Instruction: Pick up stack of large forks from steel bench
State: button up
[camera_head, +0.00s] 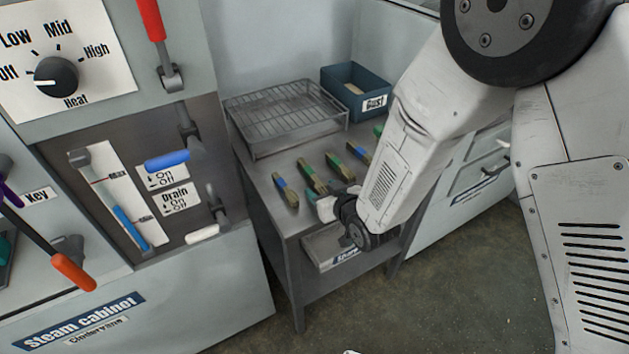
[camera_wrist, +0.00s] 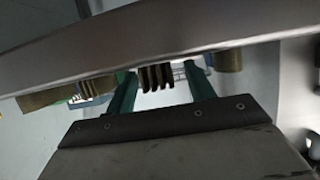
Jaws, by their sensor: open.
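The steel bench (camera_head: 270,218) stands at the centre of the head view. Several short stacks of wooden cutlery with coloured bands lie in a row on it, including a yellow-blue stack (camera_head: 286,190), a green-yellow stack (camera_head: 312,178) and a green one (camera_head: 340,167). I cannot tell which is the large forks. My gripper (camera_head: 350,222) is at the bench's front edge, its fingers hidden in the head view. In the wrist view the green fingers of my gripper (camera_wrist: 161,88) are apart, with dark brown stack ends (camera_wrist: 156,78) showing between them. Contact is not visible.
A wire-rack tray (camera_head: 285,110) and a blue bin (camera_head: 355,92) stand at the back of the bench. A labelled drawer or tray (camera_head: 322,246) sits under the bench front. The steam cabinet (camera_head: 150,285) with levers is close on the left. A metal band (camera_wrist: 60,85) crosses the wrist view.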

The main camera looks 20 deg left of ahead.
jog(key=c, duration=1)
jog(key=shift+c, duration=0.2)
jog(key=shift+r, duration=0.1)
